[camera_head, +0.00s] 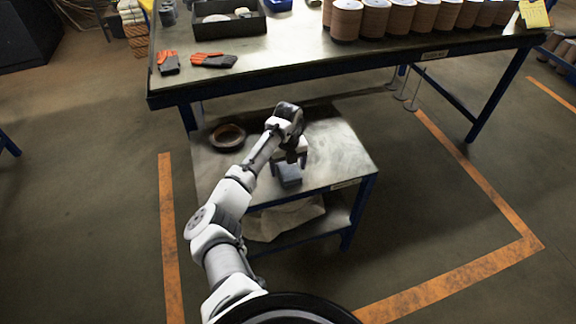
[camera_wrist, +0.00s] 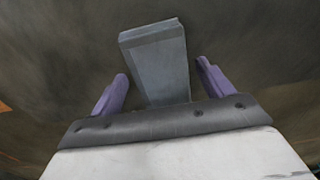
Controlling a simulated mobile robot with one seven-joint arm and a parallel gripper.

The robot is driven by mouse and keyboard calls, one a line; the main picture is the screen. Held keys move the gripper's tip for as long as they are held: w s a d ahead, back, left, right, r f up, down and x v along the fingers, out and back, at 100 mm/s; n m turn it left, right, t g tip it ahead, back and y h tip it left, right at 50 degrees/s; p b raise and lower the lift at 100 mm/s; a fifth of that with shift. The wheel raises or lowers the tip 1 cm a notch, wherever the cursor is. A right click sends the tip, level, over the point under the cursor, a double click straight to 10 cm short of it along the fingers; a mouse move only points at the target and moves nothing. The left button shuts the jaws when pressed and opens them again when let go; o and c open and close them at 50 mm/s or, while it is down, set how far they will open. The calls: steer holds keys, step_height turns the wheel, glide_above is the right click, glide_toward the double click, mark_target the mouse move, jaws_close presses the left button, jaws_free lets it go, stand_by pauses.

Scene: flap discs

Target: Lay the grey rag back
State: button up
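My gripper (camera_head: 291,158) is over the rag, pointing down. In the wrist view my gripper (camera_wrist: 162,72) is open, with one purple finger on each side of the rag. A narrow gap shows on both sides. I cannot tell how high the fingertips are above the tabletop.
A dark round dish (camera_head: 227,137) sits at the left of the low table. A pale crumpled cloth (camera_head: 285,219) lies on its lower shelf. The right tabletop is clear.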

mark_target(288, 168)
steer(key=shift+o, duration=0.4)
step_height(288, 168, up, 12)
steer(key=b, duration=0.2)
steer(key=shift+r+b, duration=0.25)
steer(key=shift+b, duration=0.15)
